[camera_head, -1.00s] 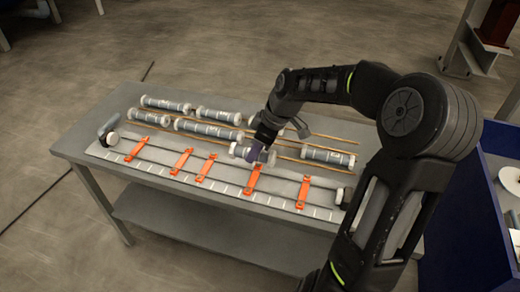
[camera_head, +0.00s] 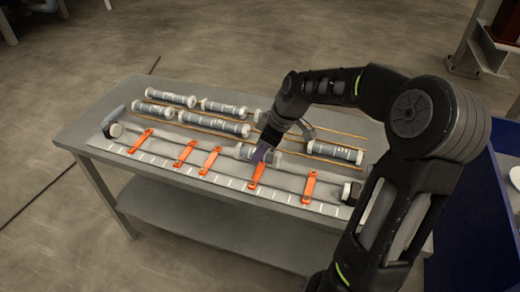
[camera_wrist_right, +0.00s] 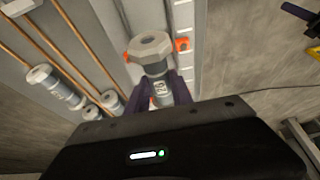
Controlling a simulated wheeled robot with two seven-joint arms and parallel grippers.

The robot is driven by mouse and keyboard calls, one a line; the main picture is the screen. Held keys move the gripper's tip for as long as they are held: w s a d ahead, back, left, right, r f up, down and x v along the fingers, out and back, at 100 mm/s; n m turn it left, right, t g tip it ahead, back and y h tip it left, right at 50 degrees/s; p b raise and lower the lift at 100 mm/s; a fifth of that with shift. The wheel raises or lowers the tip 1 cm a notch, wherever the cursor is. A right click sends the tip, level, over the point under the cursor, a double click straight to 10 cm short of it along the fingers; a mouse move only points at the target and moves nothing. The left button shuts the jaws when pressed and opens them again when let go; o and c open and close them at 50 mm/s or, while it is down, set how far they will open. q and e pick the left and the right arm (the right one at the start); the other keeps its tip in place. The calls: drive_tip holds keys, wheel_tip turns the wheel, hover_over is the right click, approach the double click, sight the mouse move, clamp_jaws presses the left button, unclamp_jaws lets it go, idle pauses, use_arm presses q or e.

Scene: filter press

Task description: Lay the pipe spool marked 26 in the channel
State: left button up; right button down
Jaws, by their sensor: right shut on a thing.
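My right gripper (camera_head: 261,156) is shut on a grey pipe spool (camera_head: 246,152) with pale end flanges. In the right wrist view this spool (camera_wrist_right: 155,75) sits between the purple fingers with one hexagonal flange toward the camera; its marking is too small to read surely. The spool lies roughly along the grey channel (camera_head: 225,170), behind an orange clip (camera_head: 258,174). I cannot tell whether it touches the channel floor. My left gripper is not in view.
Several other spools, such as one at the back left (camera_head: 171,97) and one at the right (camera_head: 334,152), lie along copper-coloured rails behind the channel. More orange clips (camera_head: 184,152) line the channel. A blue bin (camera_head: 465,215) stands at the right.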

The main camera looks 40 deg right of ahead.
sight(268, 154)
wheel_tip(268, 154, down, 3)
drive_tip(key=shift+r+b, duration=0.1)
drive_tip(key=shift+b, duration=0.85)
drive_tip(key=shift+f+b, duration=0.8)
drive_tip(key=shift+f, duration=0.6)
drive_tip(key=c, duration=1.1)
unclamp_jaws()
drive_tip(key=shift+o, duration=0.2)
drive_tip(key=v, duration=0.8)
drive_tip(key=shift+a+f, duration=0.1)
drive_tip(key=shift+f, duration=0.05)
